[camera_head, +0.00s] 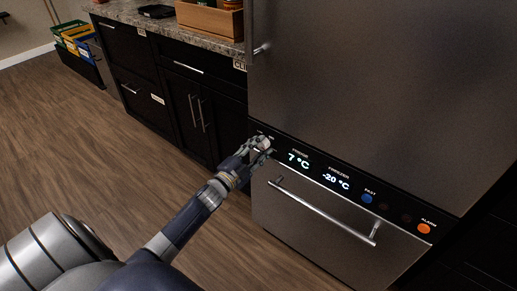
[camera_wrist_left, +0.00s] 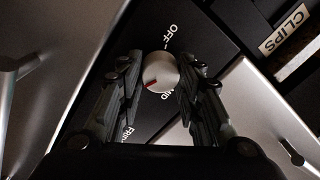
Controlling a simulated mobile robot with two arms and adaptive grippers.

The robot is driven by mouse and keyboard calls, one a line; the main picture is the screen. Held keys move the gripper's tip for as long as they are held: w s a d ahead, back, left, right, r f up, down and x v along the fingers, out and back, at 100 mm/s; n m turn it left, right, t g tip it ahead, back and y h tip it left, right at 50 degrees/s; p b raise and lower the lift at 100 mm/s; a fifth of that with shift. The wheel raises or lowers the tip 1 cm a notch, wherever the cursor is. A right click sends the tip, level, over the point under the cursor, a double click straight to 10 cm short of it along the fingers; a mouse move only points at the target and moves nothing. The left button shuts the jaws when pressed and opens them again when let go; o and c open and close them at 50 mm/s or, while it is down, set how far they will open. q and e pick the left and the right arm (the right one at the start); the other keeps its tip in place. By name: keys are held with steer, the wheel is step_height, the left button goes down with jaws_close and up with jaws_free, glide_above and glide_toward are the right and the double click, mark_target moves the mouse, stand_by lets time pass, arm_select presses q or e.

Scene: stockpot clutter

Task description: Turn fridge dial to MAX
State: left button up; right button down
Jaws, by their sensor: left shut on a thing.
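The fridge dial (camera_wrist_left: 158,66) is a round silver knob on a black panel, between the two fingers in the left wrist view. Its red mark is on its lower-left side. "OFF" is printed above it and "MID" below right; no MAX label is visible, and the finger covers part of the panel. My left gripper (camera_wrist_left: 160,76) is shut on the dial, one finger at each side. In the head view the left gripper (camera_head: 262,143) is at the left end of the fridge's control panel (camera_head: 312,172) and mostly hides the dial.
The panel reads 7 °C for fridge and -20 °C for freezer. A blue FAST button (camera_head: 367,198) and an orange ALARM button (camera_head: 424,228) lie to the right. A drawer handle (camera_head: 322,209) sticks out below. Dark cabinets (camera_head: 188,105) stand left; the wooden floor (camera_head: 75,150) is clear.

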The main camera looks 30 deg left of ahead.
stand_by(0.3)
arm_select(q)
steer(key=o, duration=1.1)
steer(key=shift+c, duration=0.2)
steer(key=s, duration=1.2)
steer(key=shift+a+f, duration=0.3)
steer(key=shift+f, duration=0.1)
